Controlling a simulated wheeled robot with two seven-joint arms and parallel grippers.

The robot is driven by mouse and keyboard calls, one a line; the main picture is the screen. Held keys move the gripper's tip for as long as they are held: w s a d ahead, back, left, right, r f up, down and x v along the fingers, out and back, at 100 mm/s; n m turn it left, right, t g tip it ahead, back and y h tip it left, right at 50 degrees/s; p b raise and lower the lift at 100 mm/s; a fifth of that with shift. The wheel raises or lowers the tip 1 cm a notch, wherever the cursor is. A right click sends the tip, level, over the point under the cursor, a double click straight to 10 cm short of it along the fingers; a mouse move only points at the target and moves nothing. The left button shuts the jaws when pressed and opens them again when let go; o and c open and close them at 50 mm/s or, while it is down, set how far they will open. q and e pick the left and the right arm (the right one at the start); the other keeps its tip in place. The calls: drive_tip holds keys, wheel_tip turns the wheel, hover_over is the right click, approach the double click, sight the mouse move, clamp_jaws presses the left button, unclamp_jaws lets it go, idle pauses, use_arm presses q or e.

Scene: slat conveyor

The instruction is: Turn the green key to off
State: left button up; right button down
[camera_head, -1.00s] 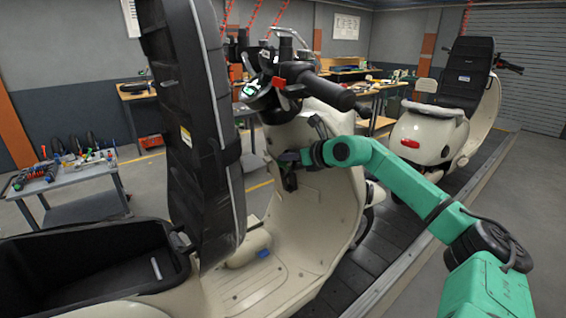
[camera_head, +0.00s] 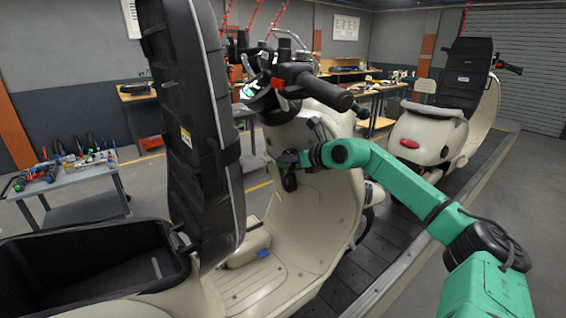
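The cream scooter (camera_head: 310,215) stands in front of me on the slat conveyor, with its tall black seat (camera_head: 195,130) raised at the left. My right gripper (camera_head: 287,175) is at the inner side of the scooter's front shield, below the handlebar (camera_head: 318,90). Its fingers are small and dark here, and I cannot tell whether they are open or shut. I cannot make out the green key; the gripper covers part of the shield there. My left gripper is not in view.
The open black storage bin (camera_head: 90,268) is at the lower left. A tool cart (camera_head: 75,180) stands behind it. A second cream scooter (camera_head: 430,135) stands farther along the conveyor (camera_head: 400,235). Workbenches line the back.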

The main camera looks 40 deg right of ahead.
drive_tip(key=shift+s+a+f, duration=0.1)
drive_tip(key=shift+f, duration=0.6)
drive_tip(key=shift+s+f+b, duration=0.1)
drive_tip(key=shift+f+b, duration=0.05)
drive_tip(key=shift+b, duration=0.8)
drive_tip(key=r+b+v, duration=0.1)
drive_tip(key=b+v, duration=0.7)
drive_tip(key=b, duration=0.3)
drive_tip(key=shift+w+d+r, duration=0.25)
drive_tip(key=shift+r, duration=0.15)
drive_tip(key=shift+w, duration=0.1)
